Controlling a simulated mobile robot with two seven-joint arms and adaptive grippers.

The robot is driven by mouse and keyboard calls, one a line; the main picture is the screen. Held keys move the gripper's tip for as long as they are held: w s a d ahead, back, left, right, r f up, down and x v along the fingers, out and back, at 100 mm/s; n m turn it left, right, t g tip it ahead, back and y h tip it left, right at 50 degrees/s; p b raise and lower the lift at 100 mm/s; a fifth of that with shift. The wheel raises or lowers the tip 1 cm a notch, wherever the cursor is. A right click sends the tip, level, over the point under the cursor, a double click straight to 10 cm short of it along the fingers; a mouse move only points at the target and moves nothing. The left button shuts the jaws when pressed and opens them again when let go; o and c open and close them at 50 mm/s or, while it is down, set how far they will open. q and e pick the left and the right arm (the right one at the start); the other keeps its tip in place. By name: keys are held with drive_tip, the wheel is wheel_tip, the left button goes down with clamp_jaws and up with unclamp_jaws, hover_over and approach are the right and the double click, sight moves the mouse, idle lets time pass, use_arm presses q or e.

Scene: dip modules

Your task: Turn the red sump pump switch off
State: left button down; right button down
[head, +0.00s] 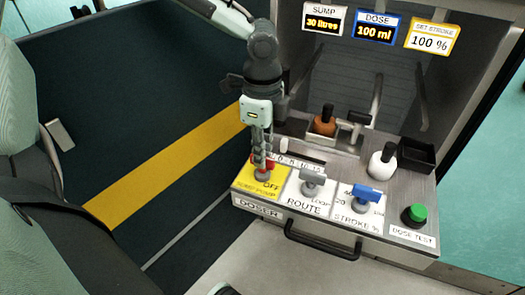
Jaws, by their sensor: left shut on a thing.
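The red sump pump switch (258,159) sits on a yellow plate (267,182) at the left end of the doser panel. The plate reads OFF and SUMP PUMP at its front. My left gripper (263,163) points down over the switch and is shut on it. Its fingers hide much of the red handle, so I cannot tell exactly which way it is turned. My right gripper is not in view.
Right of the plate are a grey route switch (313,180), a blue stroke switch (366,196) and a green dose test button (414,215). Behind stand an orange-brown bottle (324,122), a white bottle (382,161) and a black box (408,155). A black handle (322,246) fronts the panel.

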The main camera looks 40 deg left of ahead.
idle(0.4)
use_arm(q)
drive_tip(key=c, duration=1.5)
unclamp_jaws()
drive_tip(key=shift+c, duration=0.2)
wheel_tip(320, 180, up, 12)
